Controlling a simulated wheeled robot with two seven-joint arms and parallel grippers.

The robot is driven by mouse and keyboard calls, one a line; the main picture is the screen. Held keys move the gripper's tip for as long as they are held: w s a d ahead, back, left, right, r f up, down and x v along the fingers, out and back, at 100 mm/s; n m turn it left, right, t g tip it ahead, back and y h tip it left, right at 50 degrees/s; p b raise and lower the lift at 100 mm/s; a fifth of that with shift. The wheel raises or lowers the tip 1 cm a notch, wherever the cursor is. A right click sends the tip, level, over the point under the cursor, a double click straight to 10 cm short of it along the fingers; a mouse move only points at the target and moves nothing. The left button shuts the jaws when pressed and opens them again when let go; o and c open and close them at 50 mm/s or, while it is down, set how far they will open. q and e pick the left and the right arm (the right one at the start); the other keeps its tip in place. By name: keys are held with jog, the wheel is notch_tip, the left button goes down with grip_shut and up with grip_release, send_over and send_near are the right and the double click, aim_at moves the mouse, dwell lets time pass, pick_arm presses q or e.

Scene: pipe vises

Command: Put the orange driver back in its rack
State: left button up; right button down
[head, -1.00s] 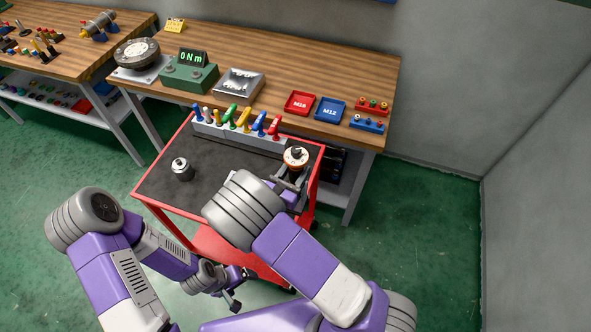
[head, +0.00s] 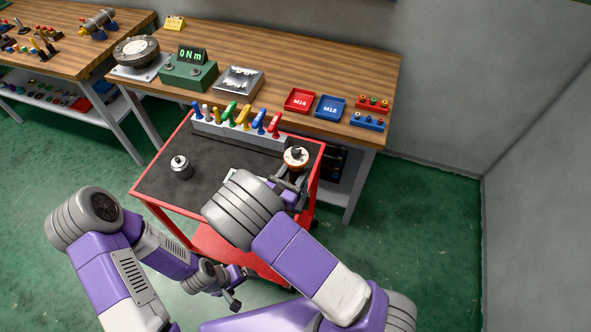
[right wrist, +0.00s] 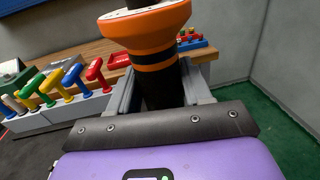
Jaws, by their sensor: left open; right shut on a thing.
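My right gripper (right wrist: 155,92) is shut on a black-bodied tool with a wide orange collar (right wrist: 150,30) and a pale top. The head view shows this tool (head: 296,155) upright above the cart's right end, its lower part hidden by the gripper. I cannot tell for certain that it is the orange driver. A grey rack (head: 238,136) along the cart's back edge holds several coloured handles, one of them orange-yellow (head: 215,115). The rack (right wrist: 60,112) is left of the held tool in the right wrist view. My left gripper (head: 243,288) is open and empty, low in front of the cart.
The workbench behind bears a green 0 Nm display box (head: 188,78), a red tray (head: 299,103) and a blue tray (head: 331,109). The mat's left part is mostly clear.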

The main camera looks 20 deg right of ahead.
jog(key=shift+f, duration=0.1)
dwell(0.7)
jog(key=shift+c, duration=2.1)
grip_release()
jog(key=shift+s+a+f, duration=0.1)
jog(key=shift+s+f, duration=0.05)
jog(key=v, duration=0.7)
jog(key=shift+s+a, duration=0.1)
